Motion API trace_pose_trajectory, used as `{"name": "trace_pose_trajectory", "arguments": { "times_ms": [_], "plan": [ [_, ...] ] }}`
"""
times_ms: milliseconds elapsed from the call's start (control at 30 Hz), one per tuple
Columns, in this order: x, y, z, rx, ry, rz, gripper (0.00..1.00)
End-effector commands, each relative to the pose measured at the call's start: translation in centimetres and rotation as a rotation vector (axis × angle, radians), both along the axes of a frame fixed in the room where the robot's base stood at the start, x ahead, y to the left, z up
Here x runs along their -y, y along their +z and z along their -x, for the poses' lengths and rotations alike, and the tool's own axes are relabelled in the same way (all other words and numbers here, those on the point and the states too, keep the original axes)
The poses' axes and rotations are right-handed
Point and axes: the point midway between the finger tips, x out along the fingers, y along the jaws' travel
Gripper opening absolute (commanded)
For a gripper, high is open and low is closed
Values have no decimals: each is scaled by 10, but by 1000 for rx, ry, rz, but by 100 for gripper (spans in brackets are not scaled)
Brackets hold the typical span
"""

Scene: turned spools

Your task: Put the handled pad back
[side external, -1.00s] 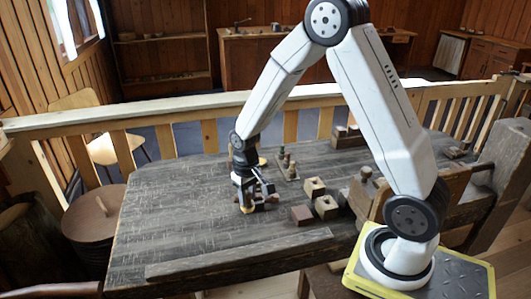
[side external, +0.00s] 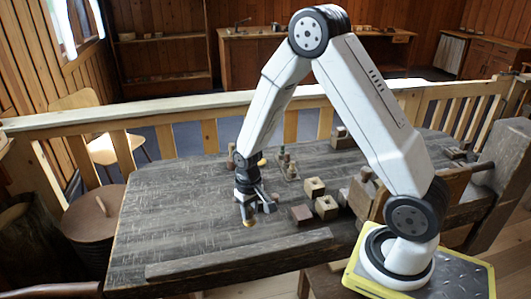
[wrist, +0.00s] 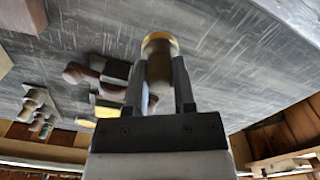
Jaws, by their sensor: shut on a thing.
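The handled pad (wrist: 160,48) is between my fingertips in the wrist view: a round brown wooden piece with a yellow rim at its far end. A narrower brown part, looking like its handle, runs back between the fingers. My gripper (wrist: 165,75) is shut on it. In the side view my gripper (side external: 246,208) points down over the near middle of the dark table. The pad (side external: 249,222) shows there as a small tan end below the fingers. Whether it touches the table top I cannot tell.
Wooden blocks (side external: 326,207) stand right of my gripper on the table (side external: 190,220). A small stand with pegs (side external: 289,170) is behind them. Brown-knobbed pieces (wrist: 85,73) and a yellow piece (wrist: 105,106) lie nearby. The table's left part is clear.

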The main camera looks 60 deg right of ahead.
Motion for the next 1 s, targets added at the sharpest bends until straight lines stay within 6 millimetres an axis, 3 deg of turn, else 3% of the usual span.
{"name": "trace_pose_trajectory", "arguments": {
  "times_ms": [167,533,1000],
  "plan": [
    [0,-3,0,0,0,0,0],
    [0,-33,1,-2,0,-1,0],
    [0,-38,0,0,0,0,0]
  ]
}}
